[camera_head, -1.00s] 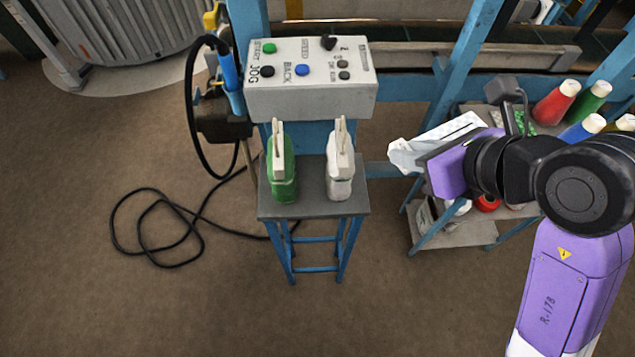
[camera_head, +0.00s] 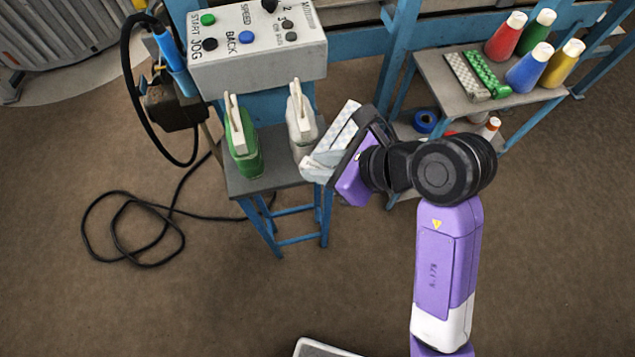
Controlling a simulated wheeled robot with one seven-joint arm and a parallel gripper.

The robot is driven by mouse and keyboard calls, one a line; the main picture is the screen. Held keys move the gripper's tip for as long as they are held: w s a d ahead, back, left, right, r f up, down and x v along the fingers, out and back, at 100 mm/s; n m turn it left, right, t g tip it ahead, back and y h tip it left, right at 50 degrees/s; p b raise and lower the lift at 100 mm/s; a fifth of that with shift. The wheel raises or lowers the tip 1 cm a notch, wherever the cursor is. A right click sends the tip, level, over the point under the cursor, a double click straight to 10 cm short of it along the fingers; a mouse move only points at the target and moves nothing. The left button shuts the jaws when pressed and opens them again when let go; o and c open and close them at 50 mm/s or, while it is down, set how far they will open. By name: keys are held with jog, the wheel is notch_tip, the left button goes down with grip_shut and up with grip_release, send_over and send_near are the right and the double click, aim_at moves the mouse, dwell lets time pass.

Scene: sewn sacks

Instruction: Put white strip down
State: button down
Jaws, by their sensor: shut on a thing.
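My gripper (camera_head: 325,158) is shut on a white strip (camera_head: 342,127) with a faint dotted pattern. It holds the strip tilted, at the right edge of the small grey stand (camera_head: 262,186) in this view. The jaws hide part of the strip. I cannot tell whether the strip touches the stand.
A control box (camera_head: 258,68) stands behind the stand. At right, a shelf (camera_head: 440,75) holds a pale dotted strip (camera_head: 467,76), a green strip (camera_head: 487,74) and several thread cones (camera_head: 527,68). A black cable (camera_head: 130,232) lies looped on the floor. Floor in front is mostly clear.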

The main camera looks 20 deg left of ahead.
notch_tip(320, 180, down, 10)
dwell(0.5)
jog(key=c, duration=1.2)
grip_release()
jog(key=shift+f, duration=0.1)
jog(key=shift+c, duration=0.2)
